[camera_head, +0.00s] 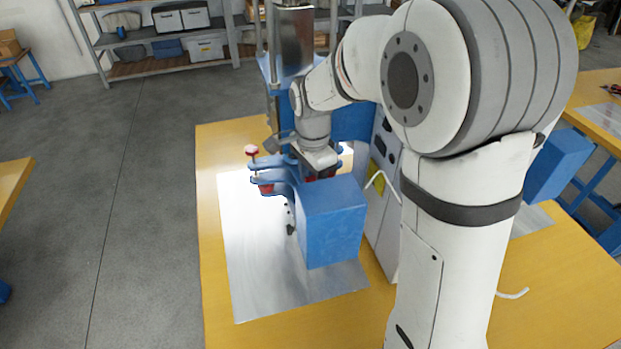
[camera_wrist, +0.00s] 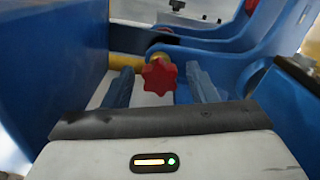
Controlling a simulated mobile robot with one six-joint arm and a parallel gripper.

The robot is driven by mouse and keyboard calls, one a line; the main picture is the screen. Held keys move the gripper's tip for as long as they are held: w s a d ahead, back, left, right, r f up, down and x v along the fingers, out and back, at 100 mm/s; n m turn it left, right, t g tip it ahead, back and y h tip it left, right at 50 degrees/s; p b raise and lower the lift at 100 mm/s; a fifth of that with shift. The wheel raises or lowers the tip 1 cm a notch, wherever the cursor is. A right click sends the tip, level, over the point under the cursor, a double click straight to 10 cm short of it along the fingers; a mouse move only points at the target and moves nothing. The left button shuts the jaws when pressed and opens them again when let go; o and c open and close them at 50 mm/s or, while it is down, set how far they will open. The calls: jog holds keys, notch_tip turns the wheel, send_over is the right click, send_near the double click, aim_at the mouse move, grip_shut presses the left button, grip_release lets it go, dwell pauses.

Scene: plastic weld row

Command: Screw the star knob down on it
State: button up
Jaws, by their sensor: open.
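A red star knob (camera_wrist: 158,75) shows in the middle of the wrist view, with a yellow, brass-like round part (camera_wrist: 128,63) just behind it. My gripper (camera_wrist: 160,84) is open, with one blue-grey finger on each side of the knob. I see a gap on both sides, so the fingers do not appear closed on it. In the head view my gripper (camera_head: 319,165) is low at the blue machine, and its fingertips are hidden. A red knob (camera_head: 251,150) stands upright on the blue clamp (camera_head: 270,170) to its left. How far the central knob is screwed down cannot be told.
A large blue block (camera_head: 332,222) stands close in front of my gripper. Blue machine walls (camera_wrist: 220,50) enclose the knob in the wrist view. Another red part (camera_wrist: 251,6) shows at its top right. The metal plate (camera_head: 262,275) has bare room at the front left.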

jog(key=n, duration=0.6)
jog(key=shift+n, duration=0.3)
jog(key=n, duration=0.5)
jog(key=shift+n, duration=0.3)
jog(key=shift+c, duration=0.4)
jog(key=c, duration=0.8)
jog(key=m, duration=0.5)
jog(key=shift+m, duration=0.4)
jog(key=shift+c, duration=0.2)
jog(key=m, duration=0.5)
jog(key=o, duration=1.5)
